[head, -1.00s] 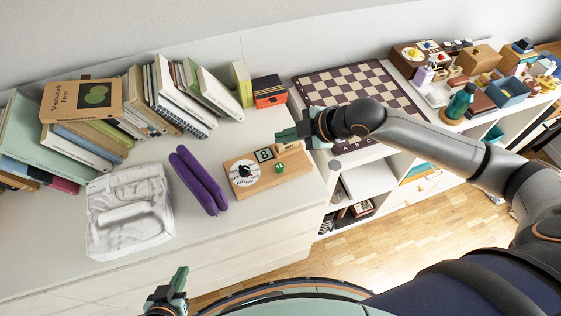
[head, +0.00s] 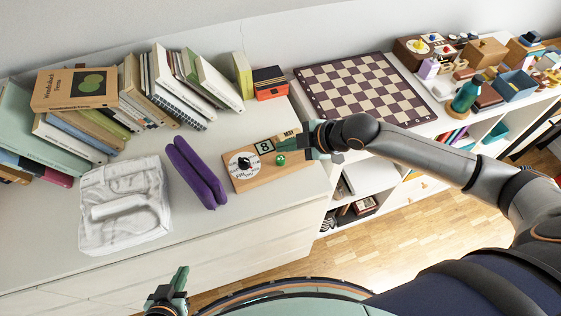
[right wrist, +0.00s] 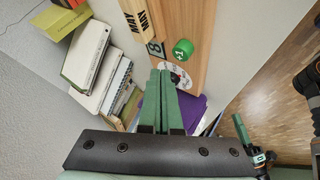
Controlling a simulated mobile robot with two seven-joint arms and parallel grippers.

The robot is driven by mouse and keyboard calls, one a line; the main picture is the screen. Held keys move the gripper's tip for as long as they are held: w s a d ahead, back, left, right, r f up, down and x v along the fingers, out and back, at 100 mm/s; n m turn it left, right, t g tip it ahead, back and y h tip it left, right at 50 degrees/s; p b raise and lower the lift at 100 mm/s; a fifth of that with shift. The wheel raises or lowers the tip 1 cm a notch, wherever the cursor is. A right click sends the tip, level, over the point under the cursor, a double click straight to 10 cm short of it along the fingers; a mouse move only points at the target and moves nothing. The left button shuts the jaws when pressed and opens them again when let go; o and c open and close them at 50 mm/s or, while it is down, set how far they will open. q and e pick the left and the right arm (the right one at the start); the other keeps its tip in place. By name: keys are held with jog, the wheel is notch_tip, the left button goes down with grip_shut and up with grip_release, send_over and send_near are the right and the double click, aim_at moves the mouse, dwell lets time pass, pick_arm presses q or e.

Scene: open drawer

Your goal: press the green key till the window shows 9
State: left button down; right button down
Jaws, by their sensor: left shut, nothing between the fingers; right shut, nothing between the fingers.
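A wooden board (head: 245,184) lies on the white cabinet top. Its small window (head: 264,147) shows 8. The round green key (head: 281,160) sits on the board beside the window; in the right wrist view the key (right wrist: 183,49) is marked +1. My right gripper (head: 293,149) is shut and empty, over the board's right end close to the key. In the right wrist view its fingertips (right wrist: 161,73) appear apart from the key, though the height gap is hard to judge. My left gripper (head: 181,279) is shut and empty at the lower left, away from the board.
The board also carries a dial (head: 241,163) and MAY blocks (right wrist: 138,17). A purple case (head: 197,172) and a white folded cloth (head: 124,205) lie to the left. Books (head: 180,90) stand behind. A chessboard (head: 365,90) lies to the right.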

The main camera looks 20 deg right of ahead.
aim_at(279, 156)
jog(key=shift+f+b, duration=0.3)
jog(key=shift+f, duration=0.5)
jog(key=shift+f, duration=0.1)
dwell(1.4)
jog(key=shift+f, duration=0.3)
jog(key=shift+f+b, duration=0.5)
jog(key=shift+f, duration=0.35)
dwell(0.8)
dwell(0.3)
jog(key=shift+r+p, duration=1.3)
